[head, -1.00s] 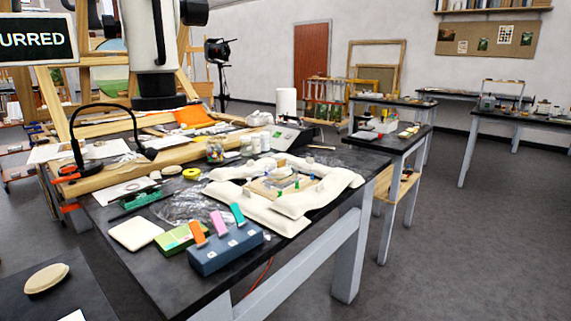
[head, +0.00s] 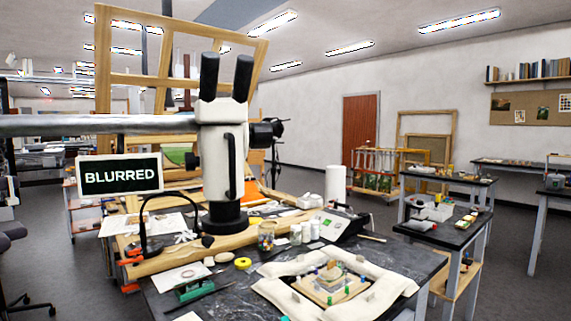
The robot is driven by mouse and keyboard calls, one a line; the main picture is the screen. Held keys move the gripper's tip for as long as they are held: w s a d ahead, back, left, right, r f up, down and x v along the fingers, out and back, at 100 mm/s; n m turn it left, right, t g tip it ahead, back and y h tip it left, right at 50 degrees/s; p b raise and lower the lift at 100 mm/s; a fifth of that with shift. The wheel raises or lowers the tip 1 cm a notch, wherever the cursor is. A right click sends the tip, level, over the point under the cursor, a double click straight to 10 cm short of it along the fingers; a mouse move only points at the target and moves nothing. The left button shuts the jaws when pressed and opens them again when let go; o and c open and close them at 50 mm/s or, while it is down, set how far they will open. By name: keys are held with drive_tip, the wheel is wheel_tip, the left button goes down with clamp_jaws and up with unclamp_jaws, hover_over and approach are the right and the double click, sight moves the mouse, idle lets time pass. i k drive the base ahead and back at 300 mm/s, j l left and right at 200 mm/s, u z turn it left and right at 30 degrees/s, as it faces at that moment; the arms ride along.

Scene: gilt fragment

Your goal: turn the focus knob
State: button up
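A white stereo microscope (head: 214,165) with two black eyepieces (head: 225,77) hangs from a horizontal grey boom (head: 90,125) above the black worktable. Its black lower end (head: 225,217) points down. A small dark knob-like part (head: 192,161) shows at the left side of its body; I cannot tell for sure that it is the focus knob. A sign reading "BLURRED" (head: 120,175) hangs left of the body. Below and right, a small piece on a wooden block (head: 332,285) sits among white cushions (head: 380,297). My gripper is not in view.
The worktable (head: 222,300) holds a jar of colored bits (head: 266,236), white bottles (head: 296,234), a yellow tape roll (head: 243,263) and a bent black lamp (head: 146,225). A wooden easel (head: 180,70) stands behind. Open floor (head: 508,270) lies at right.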

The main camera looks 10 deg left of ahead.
sight(261, 136)
drive_tip(key=u, duration=0.35)
drive_tip(key=i+l+u, duration=0.1)
drive_tip(key=u, duration=0.3)
drive_tip(key=l+u, duration=0.2)
drive_tip(key=u, duration=0.15)
drive_tip(key=i+l+u, duration=0.15)
drive_tip(key=l+u, duration=0.35)
drive_tip(key=l, duration=0.6)
drive_tip(key=l+u, duration=0.5)
drive_tip(key=l, duration=1.3)
drive_tip(key=k+l, duration=0.1)
drive_tip(key=l, duration=0.55)
drive_tip(key=k+l, duration=0.1)
drive_tip(key=l, duration=0.6)
